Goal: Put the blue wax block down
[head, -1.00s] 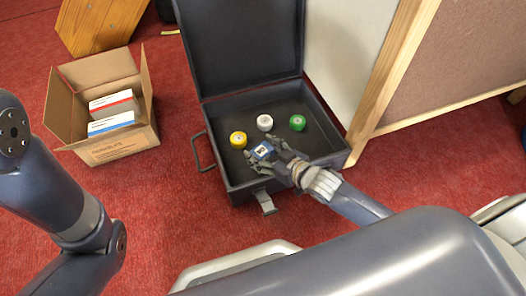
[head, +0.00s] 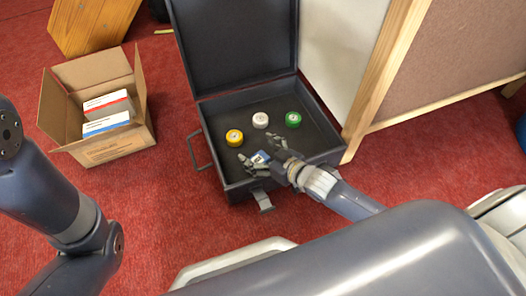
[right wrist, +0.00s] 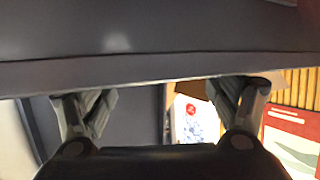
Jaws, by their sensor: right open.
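The blue wax block (head: 261,157), small with a white label, is inside the open dark case (head: 213,171), near its front wall. It appears to rest on the case floor, but my fingers partly hide it. My right gripper (head: 260,149) is open, its fingers spread on either side of the block. In the right wrist view my right gripper (right wrist: 163,103) also shows wide apart, with no block visible between the fingers. My left arm shows at the left of the head view, but its gripper is out of view.
Yellow (head: 234,137), white (head: 260,120) and green (head: 293,119) round items stand in the case behind the block. A cardboard box (head: 120,147) with two packages is at left. A wood-framed board (head: 385,75) stands close on the right. Red carpet surrounds the case.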

